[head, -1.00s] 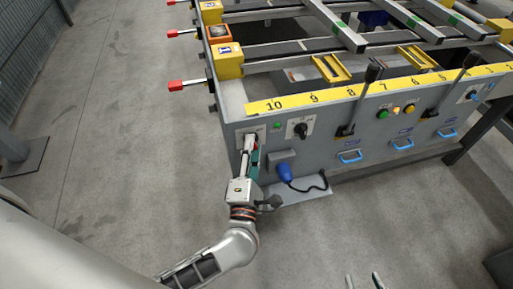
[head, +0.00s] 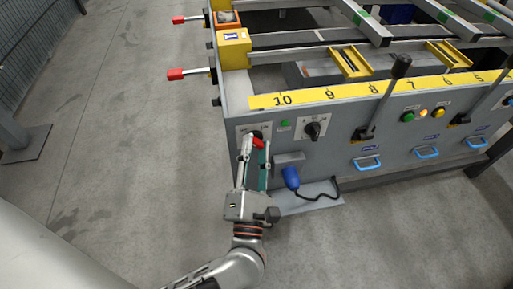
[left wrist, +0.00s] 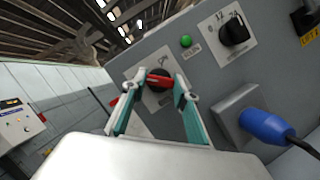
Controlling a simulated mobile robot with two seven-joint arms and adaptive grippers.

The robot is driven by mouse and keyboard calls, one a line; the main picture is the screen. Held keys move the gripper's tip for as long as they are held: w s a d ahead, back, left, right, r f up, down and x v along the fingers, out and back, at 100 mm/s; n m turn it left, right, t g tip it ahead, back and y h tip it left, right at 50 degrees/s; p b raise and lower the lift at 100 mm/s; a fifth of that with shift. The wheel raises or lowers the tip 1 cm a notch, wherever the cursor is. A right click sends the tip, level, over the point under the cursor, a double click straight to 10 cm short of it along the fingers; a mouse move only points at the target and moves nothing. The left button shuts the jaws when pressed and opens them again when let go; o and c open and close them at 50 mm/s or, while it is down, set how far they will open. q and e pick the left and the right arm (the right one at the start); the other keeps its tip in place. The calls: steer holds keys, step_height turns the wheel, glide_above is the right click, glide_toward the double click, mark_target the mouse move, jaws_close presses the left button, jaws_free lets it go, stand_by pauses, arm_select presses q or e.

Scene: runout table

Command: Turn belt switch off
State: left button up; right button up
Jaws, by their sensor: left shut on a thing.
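The belt switch is a black rotary knob with a red handle (head: 258,142) on a pale plate, at the left end of the grey front panel. In the left wrist view the red handle (left wrist: 159,81) lies nearly level, a little tilted. My left gripper (head: 254,153) is at the switch, its fingers on either side of the handle. Part of the knob and plate is hidden by the fingers. My right gripper is not in view.
A green lamp (head: 284,123) and a black selector knob (head: 313,130) sit right of the switch. A blue plug (head: 290,178) with a black cable sticks out below them. Black levers and blue handles follow to the right. Red-tipped rods (head: 178,74) project left over clear floor.

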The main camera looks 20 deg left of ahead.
arm_select(q)
steer(key=shift+f, duration=0.1)
steer(key=o, duration=1.1)
steer(key=v, duration=0.7)
steer(key=shift+s, duration=0.25)
